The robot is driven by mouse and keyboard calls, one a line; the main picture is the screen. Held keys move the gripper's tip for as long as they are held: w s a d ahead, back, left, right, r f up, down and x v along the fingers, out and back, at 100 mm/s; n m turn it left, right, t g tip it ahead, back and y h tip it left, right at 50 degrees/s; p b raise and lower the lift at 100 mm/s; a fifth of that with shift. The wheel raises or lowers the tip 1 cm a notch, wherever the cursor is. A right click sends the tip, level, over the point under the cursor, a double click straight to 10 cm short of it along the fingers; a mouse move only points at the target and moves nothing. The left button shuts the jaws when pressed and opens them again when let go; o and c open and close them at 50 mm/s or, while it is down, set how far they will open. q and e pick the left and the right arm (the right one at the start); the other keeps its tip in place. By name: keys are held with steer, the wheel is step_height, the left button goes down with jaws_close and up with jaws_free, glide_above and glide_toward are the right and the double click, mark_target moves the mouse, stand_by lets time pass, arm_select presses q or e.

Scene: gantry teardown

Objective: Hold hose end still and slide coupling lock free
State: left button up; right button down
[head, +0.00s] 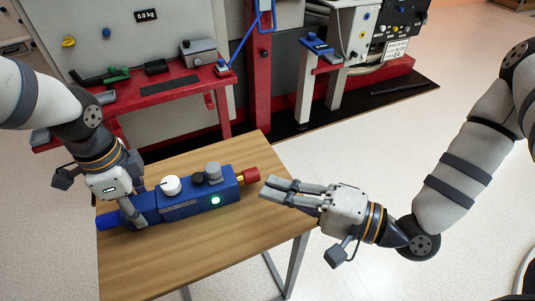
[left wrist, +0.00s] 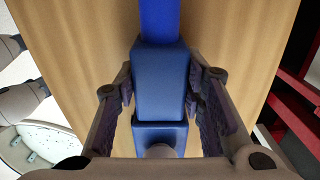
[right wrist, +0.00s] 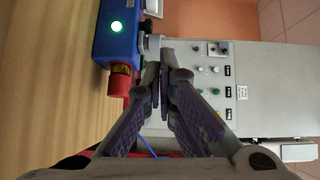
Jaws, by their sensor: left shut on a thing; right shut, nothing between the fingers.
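A long blue unit (head: 205,198) lies on the wooden table, with a white knob, a dark knob, a grey cylinder and a lit green lamp. A red coupling piece (head: 249,175) with a brass-coloured band sits at its right end; it also shows in the right wrist view (right wrist: 120,82). A blue hose end (head: 107,220) sticks out at the left; it shows in the left wrist view (left wrist: 160,18). My left gripper (head: 133,215) is shut on the blue end block (left wrist: 160,85) beside the hose. My right gripper (head: 268,188) is shut and empty, just right of the red piece.
The wooden table (head: 225,245) is clear in front of the unit. Behind it stands a red bench (head: 180,92) with tools and a grey box. A control panel (head: 400,22) is at the back right. Floor is open at right.

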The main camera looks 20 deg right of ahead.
steer(key=v, duration=0.5)
